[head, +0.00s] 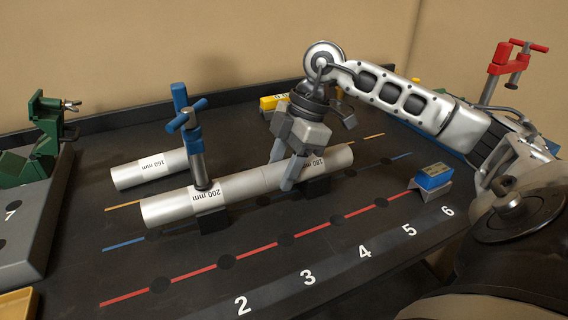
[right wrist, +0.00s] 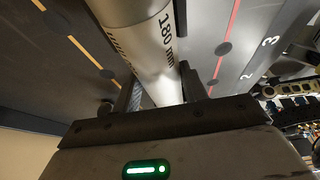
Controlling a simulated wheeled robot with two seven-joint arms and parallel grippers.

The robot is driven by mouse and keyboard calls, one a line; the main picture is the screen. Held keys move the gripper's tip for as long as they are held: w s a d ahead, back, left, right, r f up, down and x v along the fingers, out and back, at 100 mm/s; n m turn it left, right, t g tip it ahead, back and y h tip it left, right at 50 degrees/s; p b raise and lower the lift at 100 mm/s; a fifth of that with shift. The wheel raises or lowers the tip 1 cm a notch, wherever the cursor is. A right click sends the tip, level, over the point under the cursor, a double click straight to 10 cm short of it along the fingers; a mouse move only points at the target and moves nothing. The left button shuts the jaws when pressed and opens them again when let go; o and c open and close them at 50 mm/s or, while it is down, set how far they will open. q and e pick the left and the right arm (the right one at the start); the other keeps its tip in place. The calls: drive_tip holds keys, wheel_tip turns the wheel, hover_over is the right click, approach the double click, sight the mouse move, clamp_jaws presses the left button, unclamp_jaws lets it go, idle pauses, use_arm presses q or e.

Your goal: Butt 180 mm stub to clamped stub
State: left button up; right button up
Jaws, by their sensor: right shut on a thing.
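The 180 mm stub (head: 338,157) is a pale metallic tube lying along the board in line with the 200 mm stub (head: 165,210). A blue clamp (head: 185,118) presses down on the 200 mm stub. The two stubs appear end to end; I cannot tell whether a fine gap lies between them. My right gripper (head: 282,170) is shut on the 180 mm stub from above, its fingers on either side. In the right wrist view the 180 mm stub (right wrist: 155,50) runs between the fingers (right wrist: 163,90). My left gripper is not in view.
A 160 mm stub (head: 130,178) lies behind at left. A green clamp (head: 45,135) stands at far left and a red clamp (head: 512,65) at far right. A blue block (head: 433,177) sits near number 5, a yellow one (head: 270,102) behind my gripper. The red-line area in front is mostly clear.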

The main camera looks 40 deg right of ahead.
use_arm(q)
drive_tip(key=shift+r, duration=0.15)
use_arm(e)
drive_tip(key=shift+a, duration=0.15)
drive_tip(key=o, duration=1.3)
drive_tip(key=shift+a, duration=0.1)
drive_tip(key=shift+o, duration=0.2)
use_arm(q)
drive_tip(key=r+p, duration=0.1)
drive_tip(key=p, duration=0.2)
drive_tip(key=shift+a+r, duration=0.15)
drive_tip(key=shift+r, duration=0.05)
use_arm(e)
drive_tip(key=v, duration=1.6)
